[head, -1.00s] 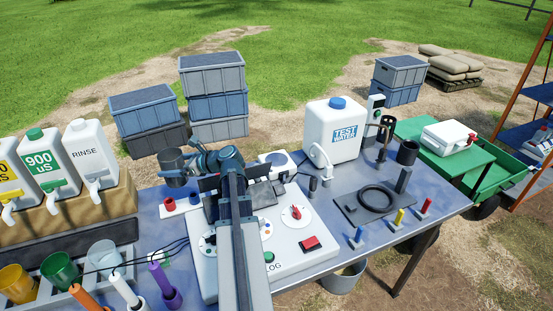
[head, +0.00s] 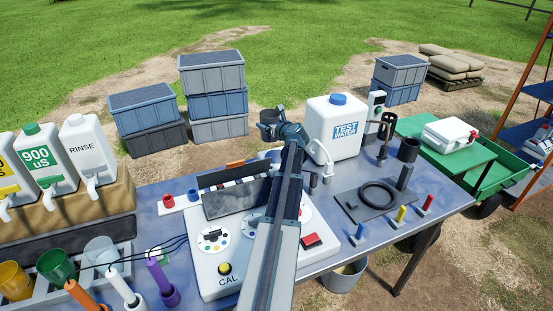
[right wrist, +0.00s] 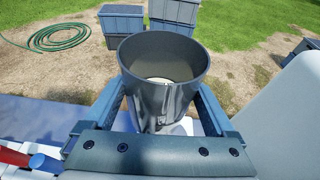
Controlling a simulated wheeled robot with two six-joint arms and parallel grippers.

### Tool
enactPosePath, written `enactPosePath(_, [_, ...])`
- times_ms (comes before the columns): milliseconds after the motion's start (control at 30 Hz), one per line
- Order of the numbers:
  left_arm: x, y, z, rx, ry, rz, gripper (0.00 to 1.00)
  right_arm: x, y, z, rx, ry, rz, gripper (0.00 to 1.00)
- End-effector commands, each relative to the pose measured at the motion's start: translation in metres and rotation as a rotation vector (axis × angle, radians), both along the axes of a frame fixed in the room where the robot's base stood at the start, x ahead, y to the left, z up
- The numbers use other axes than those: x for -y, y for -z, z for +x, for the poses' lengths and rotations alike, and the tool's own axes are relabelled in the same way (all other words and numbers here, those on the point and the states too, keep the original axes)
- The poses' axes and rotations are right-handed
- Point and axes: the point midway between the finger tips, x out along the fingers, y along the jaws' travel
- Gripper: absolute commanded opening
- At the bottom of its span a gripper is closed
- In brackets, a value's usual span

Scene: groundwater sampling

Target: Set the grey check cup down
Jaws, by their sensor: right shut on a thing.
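The grey check cup (head: 270,126) is held upright in the head view, beyond the console's back edge and left of the test water jug. In the right wrist view the cup (right wrist: 163,80) is open-topped, with something pale inside. My right gripper (head: 284,132) is shut on it, one finger on each side in the right wrist view (right wrist: 163,108). A white surface shows in part below the cup; I cannot tell the gap under it. My left gripper is not in view.
The white test water jug (head: 335,132) with its tap stands close on the right. The console (head: 205,270) with a raised dark panel (head: 236,198) lies in front, partly hidden by my arm. A dark mat with a ring (head: 378,196) is farther right. Stacked crates (head: 212,100) stand behind.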

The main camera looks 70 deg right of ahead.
Motion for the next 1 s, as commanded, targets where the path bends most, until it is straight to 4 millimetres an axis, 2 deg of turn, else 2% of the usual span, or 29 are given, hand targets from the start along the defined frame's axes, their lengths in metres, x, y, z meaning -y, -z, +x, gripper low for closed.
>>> enactPosePath(33, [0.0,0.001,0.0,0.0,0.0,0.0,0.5,0.008,0.001,-0.008,0.001,0.021,0.0,0.29])
enactPosePath(133, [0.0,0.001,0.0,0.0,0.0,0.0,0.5,0.015,0.001,-0.017,0.002,0.044,-0.001,0.29])
enactPosePath(433, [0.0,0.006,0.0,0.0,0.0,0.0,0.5,0.018,0.006,-0.021,0.003,0.055,-0.002,0.29])
enactPosePath(567, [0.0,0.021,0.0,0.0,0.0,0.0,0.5,0.018,0.02,-0.021,0.003,0.055,-0.002,0.29])
enactPosePath(800, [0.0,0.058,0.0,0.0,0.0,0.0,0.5,0.018,0.058,-0.021,0.003,0.054,-0.001,0.29])
enactPosePath(900, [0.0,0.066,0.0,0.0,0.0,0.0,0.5,0.018,0.065,-0.021,0.003,0.054,-0.001,0.29])
enactPosePath(1000, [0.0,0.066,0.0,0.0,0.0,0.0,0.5,0.018,0.065,-0.021,0.003,0.054,-0.001,0.29])
